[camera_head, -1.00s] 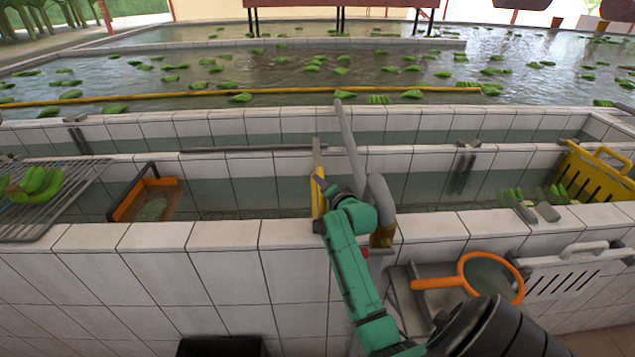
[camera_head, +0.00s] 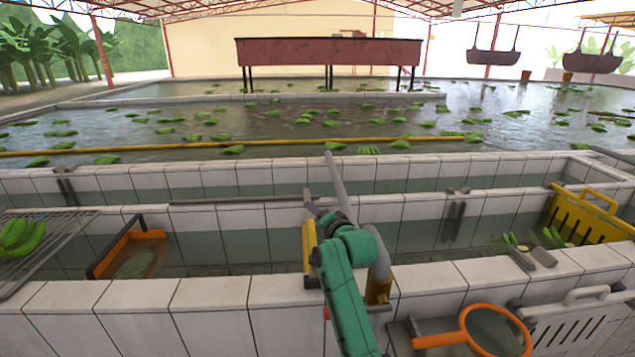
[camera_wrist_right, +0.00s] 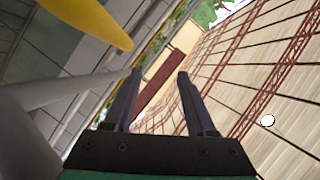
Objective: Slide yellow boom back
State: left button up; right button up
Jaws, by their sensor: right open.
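A long, thin yellow boom (camera_head: 200,149) floats across the pond behind the tiled troughs in the head view. Its right end lies right of centre, and its left end runs out of the picture. My right gripper (camera_head: 313,209) is over the front trough, pointing away from me, well short of the boom and apart from it. In the wrist view the two dark fingers of the right gripper (camera_wrist_right: 160,88) stand apart with nothing between them. My left gripper is not in view.
A grey pipe (camera_head: 337,180) rises close beside my right gripper. A short yellow piece (camera_head: 309,243) is beside the arm, and a yellow piece (camera_wrist_right: 95,20) shows in the wrist view. Tiled walls (camera_head: 215,297) cross in front. Green banana clusters (camera_head: 232,150) float near the boom.

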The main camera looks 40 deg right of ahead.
notch_tip(320, 180, up, 13)
jog(key=b, duration=0.1)
jog(key=shift+s, duration=0.25)
jog(key=shift+f, duration=0.25)
